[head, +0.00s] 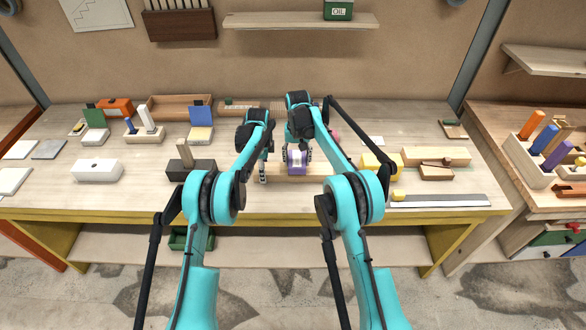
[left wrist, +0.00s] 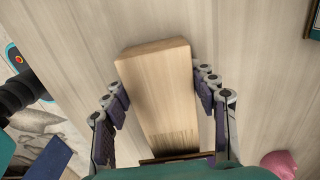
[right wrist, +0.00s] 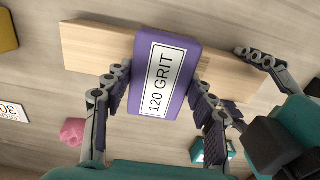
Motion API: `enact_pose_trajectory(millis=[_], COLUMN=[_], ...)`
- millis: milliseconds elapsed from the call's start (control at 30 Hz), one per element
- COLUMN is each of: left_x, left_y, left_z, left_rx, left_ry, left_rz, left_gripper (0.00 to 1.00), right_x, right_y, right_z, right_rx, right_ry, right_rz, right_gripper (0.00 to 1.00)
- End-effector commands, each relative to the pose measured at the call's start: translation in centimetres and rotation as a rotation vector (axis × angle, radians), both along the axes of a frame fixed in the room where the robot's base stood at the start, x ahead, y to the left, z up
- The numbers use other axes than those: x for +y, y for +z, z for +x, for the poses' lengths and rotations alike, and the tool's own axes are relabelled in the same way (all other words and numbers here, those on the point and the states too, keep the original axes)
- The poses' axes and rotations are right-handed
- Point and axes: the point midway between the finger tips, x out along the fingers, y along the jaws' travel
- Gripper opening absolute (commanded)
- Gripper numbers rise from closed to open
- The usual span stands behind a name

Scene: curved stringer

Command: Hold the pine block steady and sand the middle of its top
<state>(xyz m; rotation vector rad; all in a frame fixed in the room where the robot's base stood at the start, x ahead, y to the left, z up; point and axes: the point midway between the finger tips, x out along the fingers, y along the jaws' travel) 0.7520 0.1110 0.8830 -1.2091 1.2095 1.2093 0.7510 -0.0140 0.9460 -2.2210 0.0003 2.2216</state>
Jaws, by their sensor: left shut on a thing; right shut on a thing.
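The pine block (left wrist: 158,85) is a long pale wooden bar lying flat on the bench. In the left wrist view it lies between the fingers of my left gripper (left wrist: 162,98), which is shut on it. In the right wrist view the bar (right wrist: 95,45) runs crosswise under a purple sanding block (right wrist: 185,85) with a white "120 GRIT" label. My right gripper (right wrist: 158,97) is shut on the sanding block, which appears to rest on the bar's top. The sanding block (head: 297,168) also shows in the head view between my arms. The contact underneath is hidden.
A yellow block (head: 377,163) and a steel ruler (head: 440,200) lie to the right. A dark block (head: 190,166) and a white block (head: 97,171) stand to the left. A pink lump (right wrist: 73,131) lies near the bar. The bench's front strip is mostly clear.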

Motion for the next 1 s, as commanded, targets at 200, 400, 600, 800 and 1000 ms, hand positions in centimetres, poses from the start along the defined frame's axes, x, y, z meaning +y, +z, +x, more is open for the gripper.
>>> enact_pose_trajectory(millis=[200, 400, 600, 800, 1000], left_x=[0.0, 0.0, 0.0, 0.0, 0.0], left_y=[0.0, 0.0, 0.0, 0.0, 0.0], left_z=[0.0, 0.0, 0.0, 0.0, 0.0], left_rx=[0.000, 0.000, 0.000, 0.000, 0.000], left_ry=[0.000, 0.000, 0.000, 0.000, 0.000], left_rz=[0.000, 0.000, 0.000, 0.000, 0.000], left_gripper=[0.10, 0.10, 0.10, 0.10, 0.10], right_x=[0.0, 0.0, 0.0, 0.4, 1.7], right_y=[-0.5, -0.9, -1.2, -1.2, -1.1], right_z=[0.0, 0.0, 0.0, 0.0, 0.0], right_rx=[0.000, 0.000, 0.000, 0.000, 0.000], right_ry=[0.000, 0.000, 0.000, 0.001, 0.002], right_rz=[0.000, 0.000, 0.000, 0.000, 0.000], right_gripper=[0.32, 0.32, 0.32, 0.32, 0.32])
